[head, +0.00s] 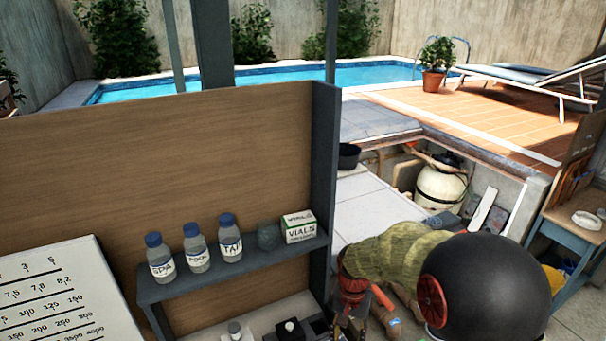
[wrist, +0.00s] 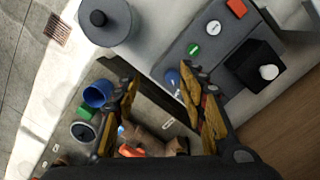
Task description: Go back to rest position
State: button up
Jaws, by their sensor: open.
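My gripper (head: 352,318) is at the lower middle of the head view, just right of the blue-grey shelf's end and low beside the counter; its tips are partly cut off by the frame's bottom edge. In the wrist view my gripper (wrist: 159,78) shows two orange-and-black fingers spread apart. The gap between them is empty. Past the fingers lie the edge of a grey tray (wrist: 176,52) and the lower area below.
Labelled bottles (head: 195,250) and a white vials box (head: 299,227) stand on the shelf (head: 165,293). In the wrist view, a grey canister (wrist: 112,25), a black box (wrist: 258,65) and a blue cup (wrist: 98,94) show. A wooden side table (head: 560,218) stands right.

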jog(key=s+d+r+n+t+b, duration=0.1)
jog(key=s+d+r+t+b, duration=0.1)
jog(key=s+b, duration=0.3)
jog(key=s+d+r+n+t+b, duration=0.2)
jog(key=s+r+b, duration=0.2)
jog(key=s, duration=0.5)
jog(key=s+d+r+n+t+b, duration=0.1)
jog(key=s+d+r+t+b, duration=0.1)
jog(key=s+r+b, duration=0.2)
jog(key=s+b, duration=0.2)
jog(key=s, duration=0.2)
jog(key=shift+d+t, duration=0.15)
jog(key=shift+t, duration=0.15)
jog(key=shift+r, duration=0.15)
jog(key=shift+c, duration=0.4)
